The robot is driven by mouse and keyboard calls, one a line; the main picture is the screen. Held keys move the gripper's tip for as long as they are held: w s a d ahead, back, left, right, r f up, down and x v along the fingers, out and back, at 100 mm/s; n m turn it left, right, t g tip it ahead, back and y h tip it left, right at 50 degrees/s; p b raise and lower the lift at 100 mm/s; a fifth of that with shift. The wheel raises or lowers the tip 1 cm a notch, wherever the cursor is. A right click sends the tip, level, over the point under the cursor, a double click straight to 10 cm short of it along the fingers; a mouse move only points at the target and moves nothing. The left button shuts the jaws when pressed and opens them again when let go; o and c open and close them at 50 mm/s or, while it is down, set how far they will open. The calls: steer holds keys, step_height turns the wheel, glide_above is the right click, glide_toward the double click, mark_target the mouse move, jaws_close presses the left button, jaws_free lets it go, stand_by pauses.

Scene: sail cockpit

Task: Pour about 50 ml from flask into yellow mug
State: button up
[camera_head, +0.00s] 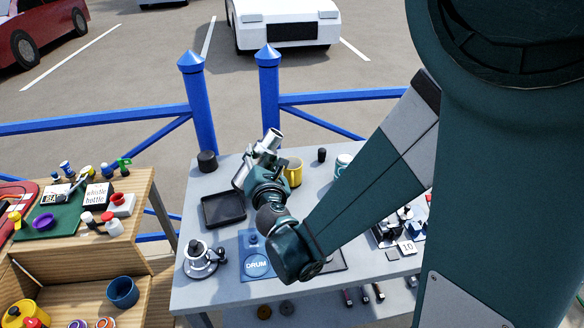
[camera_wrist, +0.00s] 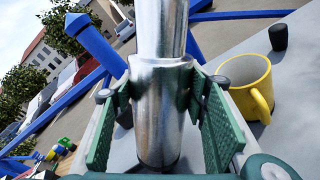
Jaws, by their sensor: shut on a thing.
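The silver metal flask (camera_head: 272,141) is held above the grey table, its top leaning to the right in the head view. It fills the middle of the wrist view (camera_wrist: 160,115), where its mouth is out of frame. My gripper (camera_wrist: 160,95) is shut on the flask body, with a green pad on each side. The yellow mug (camera_head: 293,172) stands upright on the table, just right of my gripper and partly hidden by it. In the wrist view the mug (camera_wrist: 250,85) is right of the flask and apart from it. No stream of liquid shows.
A black tray (camera_head: 223,209), a blue DRUM mat (camera_head: 256,264) and a small metal device (camera_head: 200,260) lie nearer on the table. A dark cylinder (camera_head: 207,161) and a white-and-teal mug (camera_head: 342,164) flank the area. A blue fence (camera_head: 200,105) runs behind.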

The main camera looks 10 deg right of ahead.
steer(key=shift+a+r+n, duration=0.3)
steer(key=shift+r+n, duration=0.05)
steer(key=shift+n, duration=0.45)
steer(key=shift+r+n+t+h, duration=0.1)
steer(key=shift+n+t+h, duration=0.2)
steer(key=shift+n, duration=0.5)
steer(key=shift+f+n+t, duration=0.15)
steer(key=shift+n+t, duration=0.05)
steer(key=shift+n, duration=0.65)
steer(key=shift+f+n+t, duration=0.1)
steer(key=shift+n+t, duration=0.1)
steer(key=shift+n, duration=0.65)
steer(key=shift+a, duration=0.1)
